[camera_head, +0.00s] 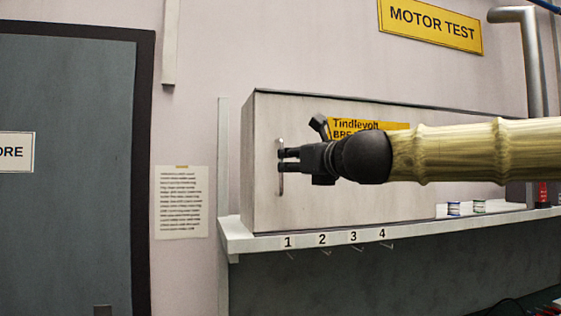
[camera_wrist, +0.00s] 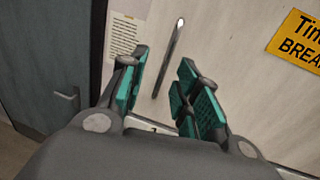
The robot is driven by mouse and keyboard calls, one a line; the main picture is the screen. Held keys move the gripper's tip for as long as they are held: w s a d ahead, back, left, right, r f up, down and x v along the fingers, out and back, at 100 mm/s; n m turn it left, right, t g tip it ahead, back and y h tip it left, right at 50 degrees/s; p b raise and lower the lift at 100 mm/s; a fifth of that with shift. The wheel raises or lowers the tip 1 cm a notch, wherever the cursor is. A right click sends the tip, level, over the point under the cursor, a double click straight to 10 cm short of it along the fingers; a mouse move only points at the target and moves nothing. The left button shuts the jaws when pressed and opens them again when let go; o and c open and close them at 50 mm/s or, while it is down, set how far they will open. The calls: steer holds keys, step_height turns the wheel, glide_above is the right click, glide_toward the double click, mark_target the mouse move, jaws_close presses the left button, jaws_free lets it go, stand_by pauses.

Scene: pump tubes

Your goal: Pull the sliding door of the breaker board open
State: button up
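The breaker board (camera_head: 340,205) is a pale box on a shelf, with a yellow label (camera_head: 370,127) partly hidden by my arm. Its sliding door shows a thin upright metal handle (camera_head: 281,150) near the left edge. The handle also shows in the wrist view (camera_wrist: 169,57), tilted, ahead of and between the two finger pads. My gripper (camera_head: 284,160) is level with the handle's middle in the head view. In the wrist view my gripper (camera_wrist: 160,95) has its teal-padded fingers apart, with nothing between the pads. The door looks closed. Whether a fingertip touches the handle cannot be told.
The shelf (camera_head: 265,242) carries hooks numbered 1 to 4 along its front edge. A grey door (camera_head: 65,220) and a paper notice (camera_head: 181,202) are at left. A pipe (camera_head: 535,65) runs down at right.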

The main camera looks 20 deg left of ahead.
steer(key=p, duration=0.2)
glide_above(282, 193)
steer(key=d, duration=0.1)
steer(key=shift+w+f, duration=0.15)
steer(key=shift+f, duration=0.5)
steer(key=shift+w+a, duration=0.35)
steer(key=shift+a, duration=0.25)
steer(key=shift+s+r, duration=0.25)
steer(key=shift+s, duration=0.1)
steer(key=c, duration=0.4)
jaws_close()
